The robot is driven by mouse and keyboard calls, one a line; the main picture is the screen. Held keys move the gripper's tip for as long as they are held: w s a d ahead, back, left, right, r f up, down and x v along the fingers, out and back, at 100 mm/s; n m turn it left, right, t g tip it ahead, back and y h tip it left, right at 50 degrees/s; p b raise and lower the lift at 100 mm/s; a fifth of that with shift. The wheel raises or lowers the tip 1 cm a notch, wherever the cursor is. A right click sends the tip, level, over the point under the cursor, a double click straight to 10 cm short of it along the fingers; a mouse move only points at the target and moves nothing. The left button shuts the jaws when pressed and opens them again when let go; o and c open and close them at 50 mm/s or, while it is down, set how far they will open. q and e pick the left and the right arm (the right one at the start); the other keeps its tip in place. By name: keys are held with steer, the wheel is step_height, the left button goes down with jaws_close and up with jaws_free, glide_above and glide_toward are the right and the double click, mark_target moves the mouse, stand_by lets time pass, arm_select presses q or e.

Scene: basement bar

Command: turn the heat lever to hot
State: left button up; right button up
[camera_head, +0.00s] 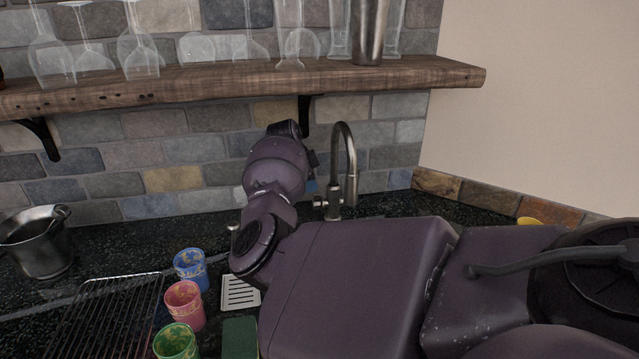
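A metal tap (346,165) with a tall curved spout stands upright at the back of the dark counter, in front of the stone wall. A small lever (319,203) sticks out to the left, low on the tap's body. My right arm comes in from the right and covers much of the middle. Its wrist is just left of the tap. Only a dark bit of my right gripper (312,160) shows beside the wrist; its fingertips are hidden, and I cannot tell whether they touch anything. My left gripper is out of view.
Blue (190,270), pink (185,305) and green (176,342) cups stand left of my arm, near a wire rack (105,318) and a metal bucket (40,245). A wooden shelf (240,84) with glasses hangs above. A yellow thing (529,221) shows at right.

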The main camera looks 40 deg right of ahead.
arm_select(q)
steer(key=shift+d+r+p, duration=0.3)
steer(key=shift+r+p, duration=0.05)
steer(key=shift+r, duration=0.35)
arm_select(e)
steer(key=shift+v, duration=0.9)
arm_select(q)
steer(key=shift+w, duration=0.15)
arm_select(e)
steer(key=shift+w+a+f, duration=0.1)
steer(key=shift+a+f, duration=0.05)
steer(key=shift+a, duration=0.05)
